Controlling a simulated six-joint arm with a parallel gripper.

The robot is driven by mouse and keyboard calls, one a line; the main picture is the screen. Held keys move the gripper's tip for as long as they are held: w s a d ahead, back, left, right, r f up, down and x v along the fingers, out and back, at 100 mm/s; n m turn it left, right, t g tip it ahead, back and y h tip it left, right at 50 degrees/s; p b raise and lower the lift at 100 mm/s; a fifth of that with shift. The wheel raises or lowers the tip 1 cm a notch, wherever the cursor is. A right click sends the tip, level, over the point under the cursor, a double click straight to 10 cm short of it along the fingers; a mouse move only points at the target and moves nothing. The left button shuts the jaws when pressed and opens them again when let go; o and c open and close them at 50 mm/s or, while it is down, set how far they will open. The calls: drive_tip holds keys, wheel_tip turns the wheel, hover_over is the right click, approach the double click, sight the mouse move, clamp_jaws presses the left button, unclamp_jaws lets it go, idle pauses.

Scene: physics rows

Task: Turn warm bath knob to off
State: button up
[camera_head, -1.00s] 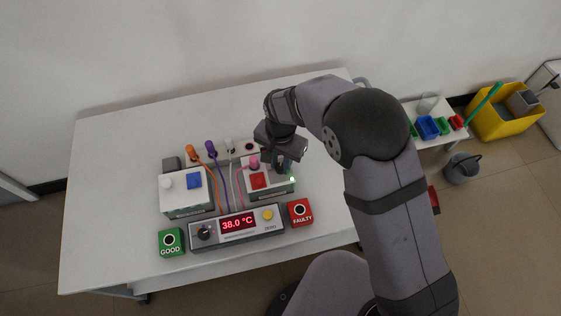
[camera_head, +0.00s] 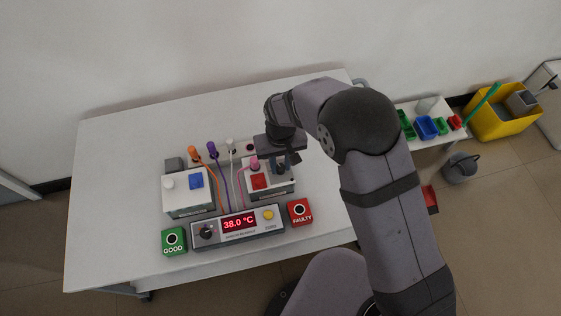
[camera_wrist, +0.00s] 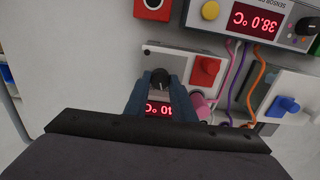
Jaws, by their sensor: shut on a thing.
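The warm bath looks to be the right-hand pale box (camera_head: 284,188) with a red block (camera_head: 258,181) on top; it also shows in the wrist view (camera_wrist: 178,56). Its dark round knob (camera_wrist: 160,77) stands between the two blue-grey fingertips of my gripper (camera_wrist: 161,88). The gripper is shut on the knob, pointing down from above. In the head view my gripper (camera_head: 280,165) hides the knob. A red display (camera_wrist: 158,108) on the box appears upside down in the wrist view, partly covered by my gripper, with "10" readable.
A unit reading 38.0 °C (camera_head: 238,222) stands in front, with a dark knob and yellow button. Green GOOD (camera_head: 173,240) and red FAULTY (camera_head: 299,211) boxes flank it. A second box with a blue block (camera_head: 196,180) is left. Coloured cables run close beside my gripper.

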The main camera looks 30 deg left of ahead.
sight(280, 167)
drive_tip(key=n, duration=0.5)
drive_tip(key=shift+n+p, duration=0.3)
drive_tip(key=shift+p, duration=0.05)
drive_tip(key=n, duration=0.5)
drive_tip(key=shift+n, duration=0.3)
drive_tip(key=shift+p, duration=0.3)
drive_tip(key=o, duration=1.1)
drive_tip(key=shift+c, duration=0.2)
drive_tip(key=shift+r+b, duration=0.45)
drive_tip(key=shift+r, duration=3.25)
